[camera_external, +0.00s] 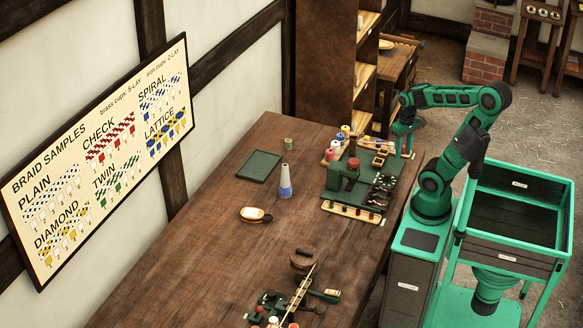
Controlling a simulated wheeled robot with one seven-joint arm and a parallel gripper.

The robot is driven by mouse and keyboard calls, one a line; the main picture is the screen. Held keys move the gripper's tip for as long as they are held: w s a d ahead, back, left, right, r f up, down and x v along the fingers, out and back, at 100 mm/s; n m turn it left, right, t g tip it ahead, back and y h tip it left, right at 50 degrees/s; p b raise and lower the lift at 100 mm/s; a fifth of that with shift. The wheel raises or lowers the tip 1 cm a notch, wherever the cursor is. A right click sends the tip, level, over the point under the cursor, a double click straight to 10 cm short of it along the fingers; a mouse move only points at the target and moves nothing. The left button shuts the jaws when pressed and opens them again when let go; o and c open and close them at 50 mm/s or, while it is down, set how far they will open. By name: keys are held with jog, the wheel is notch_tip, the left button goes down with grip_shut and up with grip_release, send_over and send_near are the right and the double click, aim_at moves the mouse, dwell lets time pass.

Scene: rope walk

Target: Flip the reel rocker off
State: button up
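I cannot make out the reel rocker or its position in this view; it is too small or hidden. A green bench device (345,176) with a red part on top stands on the right part of the wooden table, on a green base. Spools and small fittings sit around it. My gripper (404,152) points down at the table's far right edge, behind and to the right of this device, near a small wooden tray (379,160). It looks empty, but its fingers are too small to tell whether they are open or shut.
The long wooden table (215,240) has clear room at its left and middle. A second cluster of tools (272,302) is at the front. A teal-framed bin (513,222) stands right.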

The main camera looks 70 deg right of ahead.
jog(key=shift+s+r, duration=0.2)
jog(key=shift+s, duration=0.15)
jog(key=c, duration=0.5)
jog(key=shift+a+r, duration=0.1)
jog(key=shift+r, duration=0.2)
grip_shut()
jog(key=w+a+r+n+h, duration=0.1)
jog(key=w+a+r, duration=0.1)
jog(key=w+a, duration=0.35)
jog(key=w+a+r+n, duration=0.1)
jog(key=w+a+r, duration=0.15)
jog(key=w, duration=0.55)
jog(key=w+a+r+n, duration=0.1)
jog(key=w+a, duration=0.4)
jog(key=a, duration=0.5)
jog(key=w+a+r+n, duration=0.1)
jog(key=w+a, duration=0.4)
jog(key=a, duration=0.4)
jog(key=s+a+n, duration=0.1)
jog(key=s+a, duration=0.2)
jog(key=a, duration=2.2)
jog(key=s+a+f+g, duration=0.1)
jog(key=s+a, duration=0.5)
jog(key=a, duration=0.4)
jog(key=s+a+f+n+g, duration=0.1)
jog(key=s+a, duration=0.6)
jog(key=a, duration=0.2)
jog(key=shift+a+f+y, duration=0.2)
jog(key=shift+a+y, duration=0.2)
